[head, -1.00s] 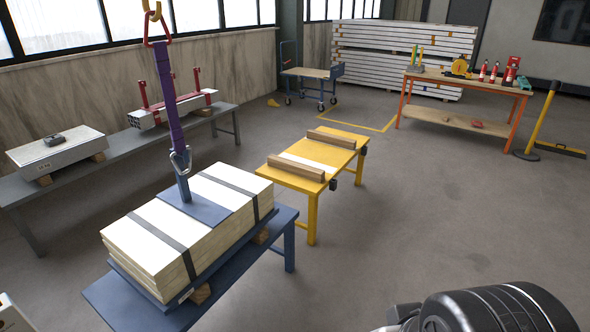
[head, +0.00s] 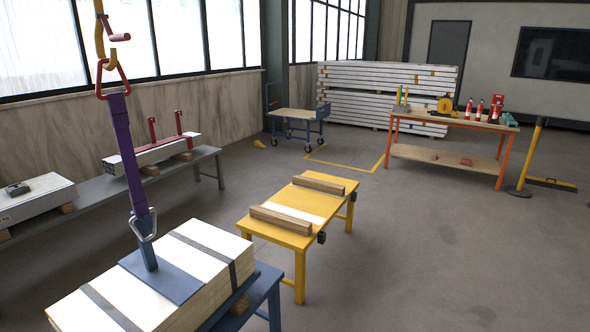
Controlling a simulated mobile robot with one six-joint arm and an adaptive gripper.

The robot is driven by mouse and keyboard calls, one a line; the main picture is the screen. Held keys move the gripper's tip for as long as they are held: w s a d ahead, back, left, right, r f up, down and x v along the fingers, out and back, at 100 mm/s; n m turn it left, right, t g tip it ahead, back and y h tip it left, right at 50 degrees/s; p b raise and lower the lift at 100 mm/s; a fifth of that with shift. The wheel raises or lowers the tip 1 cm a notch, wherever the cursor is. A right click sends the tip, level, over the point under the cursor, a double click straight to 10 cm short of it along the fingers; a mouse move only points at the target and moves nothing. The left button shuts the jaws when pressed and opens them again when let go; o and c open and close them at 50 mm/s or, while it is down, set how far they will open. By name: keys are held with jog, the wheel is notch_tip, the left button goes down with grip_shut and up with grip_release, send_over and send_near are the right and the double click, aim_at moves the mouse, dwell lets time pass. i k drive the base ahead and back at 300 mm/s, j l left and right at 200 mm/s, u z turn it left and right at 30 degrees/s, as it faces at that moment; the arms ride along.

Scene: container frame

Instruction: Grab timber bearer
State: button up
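Two brown timber bars lie across the yellow table, one near its front-left end (head: 280,219) and one near its far end (head: 320,183). They look like timber bearers and lie roughly parallel and apart. A white panel or strip (head: 298,204) shows between them on the yellow table (head: 324,197).
A strapped panel stack (head: 125,297) on a blue table fills the lower left, with a purple lifting sling (head: 126,150) hanging above it. A grey bench (head: 95,205) runs along the left wall. An orange-legged workbench (head: 440,125) stands at the back. The floor right of the yellow table is clear.

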aim_at(301, 226)
jog(key=i+z, duration=0.35)
jog(key=i, duration=1.8)
jog(key=i+l+u, duration=0.1)
jog(key=i+u, duration=0.2)
jog(key=i, duration=0.25)
jog(key=i+l+u, duration=0.35)
jog(key=i, duration=0.15)
jog(key=i+l+u, duration=0.3)
jog(key=i, duration=0.2)
jog(key=i+l+u, duration=0.1)
jog(key=i+u, duration=0.15)
jog(key=u, duration=0.2)
jog(key=i+l+u, duration=0.15)
jog(key=u, duration=0.3)
jog(key=i+l+u, duration=0.3)
jog(key=u, duration=0.2)
